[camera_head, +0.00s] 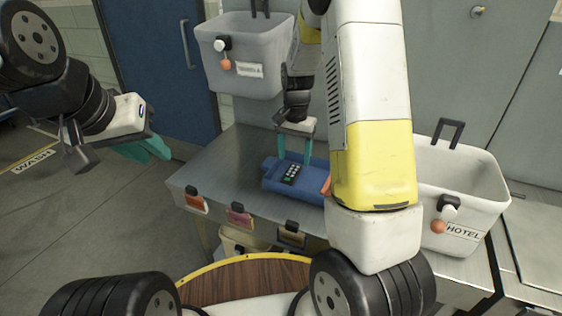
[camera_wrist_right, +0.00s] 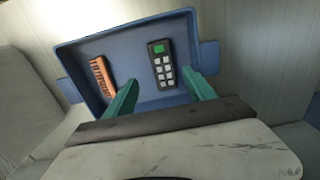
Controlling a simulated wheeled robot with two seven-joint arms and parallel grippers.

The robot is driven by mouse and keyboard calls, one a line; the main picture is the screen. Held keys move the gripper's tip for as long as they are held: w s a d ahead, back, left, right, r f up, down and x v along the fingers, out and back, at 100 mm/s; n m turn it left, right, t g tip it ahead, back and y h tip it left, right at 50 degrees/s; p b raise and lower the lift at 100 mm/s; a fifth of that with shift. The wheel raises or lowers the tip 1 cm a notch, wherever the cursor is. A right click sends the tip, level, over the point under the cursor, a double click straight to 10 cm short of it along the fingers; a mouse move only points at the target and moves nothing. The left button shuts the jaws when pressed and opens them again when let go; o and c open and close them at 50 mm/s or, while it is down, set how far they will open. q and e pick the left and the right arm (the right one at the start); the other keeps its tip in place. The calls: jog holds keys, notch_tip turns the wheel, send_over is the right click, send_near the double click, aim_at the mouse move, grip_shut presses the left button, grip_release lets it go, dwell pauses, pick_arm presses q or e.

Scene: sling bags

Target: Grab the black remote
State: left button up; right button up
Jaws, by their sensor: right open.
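The black remote (camera_head: 291,173) lies in a blue tray (camera_head: 279,188) on the metal table. In the right wrist view the black remote (camera_wrist_right: 161,65), with a green screen and pale buttons, is in the right part of the tray (camera_wrist_right: 82,53). My right gripper (camera_head: 294,150) is above the tray, its teal fingers pointing down. In its wrist view the right gripper (camera_wrist_right: 162,90) is open, with the remote beyond the gap between the fingers. My left gripper (camera_head: 150,149) is away at the left over the floor; its teal fingers look close together, but their gap is unclear.
An orange item (camera_wrist_right: 102,77) lies in the tray left of the remote. A grey bin (camera_head: 243,55) hangs behind the table, and a white bin (camera_head: 462,190) labelled HOTEL stands at the right. The table (camera_head: 222,160) is bare left of the tray.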

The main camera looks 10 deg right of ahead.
aim_at(292, 172)
jog(key=f, duration=0.6)
jog(key=shift+w+a, duration=0.2)
jog(key=shift+a, duration=0.1)
grip_shut()
